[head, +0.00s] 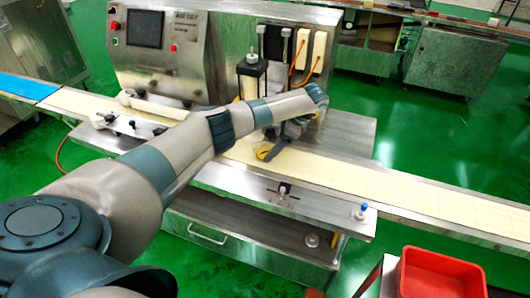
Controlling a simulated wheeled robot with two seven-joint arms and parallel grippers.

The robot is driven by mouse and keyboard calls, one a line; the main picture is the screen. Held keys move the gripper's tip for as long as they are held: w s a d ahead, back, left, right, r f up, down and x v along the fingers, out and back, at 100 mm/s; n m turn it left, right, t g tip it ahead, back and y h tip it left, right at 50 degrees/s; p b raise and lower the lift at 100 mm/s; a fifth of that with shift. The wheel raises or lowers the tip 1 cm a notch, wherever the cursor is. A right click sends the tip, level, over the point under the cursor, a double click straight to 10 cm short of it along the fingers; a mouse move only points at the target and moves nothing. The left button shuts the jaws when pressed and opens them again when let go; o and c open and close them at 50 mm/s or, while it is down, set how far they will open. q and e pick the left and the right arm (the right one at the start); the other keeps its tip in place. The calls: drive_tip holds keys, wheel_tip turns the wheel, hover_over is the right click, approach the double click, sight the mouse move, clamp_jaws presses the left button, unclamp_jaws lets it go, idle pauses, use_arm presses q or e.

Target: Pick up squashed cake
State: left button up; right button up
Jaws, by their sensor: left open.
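My left arm reaches in from the left across the machine. My left gripper (268,152) is low over the cream conveyor belt (345,174), just in front of the machine's press. Its jaws are open and point down towards the belt. A small yellow-orange patch shows at the fingertips; I cannot tell whether it is part of the gripper or a cake. No squashed cake can be made out clearly; the arm and hand cover part of the belt. My right gripper is not in view.
The steel encrusting machine (190,60) stands behind the belt. Small knobs and posts (284,190) rise along the belt's front edge. A red bin (440,274) sits at the bottom right. The belt to the right is clear. Steel cabinets (455,62) stand at the back right.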

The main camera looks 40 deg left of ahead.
sight(265, 154)
use_arm(q)
drive_tip(key=shift+s+a+f, duration=0.15)
drive_tip(key=shift+a+f, duration=0.15)
drive_tip(key=shift+f, duration=0.15)
drive_tip(key=shift+s+a+f, duration=0.1)
drive_tip(key=shift+f, duration=0.2)
drive_tip(key=shift+a+f, duration=0.1)
drive_tip(key=shift+f, duration=0.05)
drive_tip(key=c, duration=1.1)
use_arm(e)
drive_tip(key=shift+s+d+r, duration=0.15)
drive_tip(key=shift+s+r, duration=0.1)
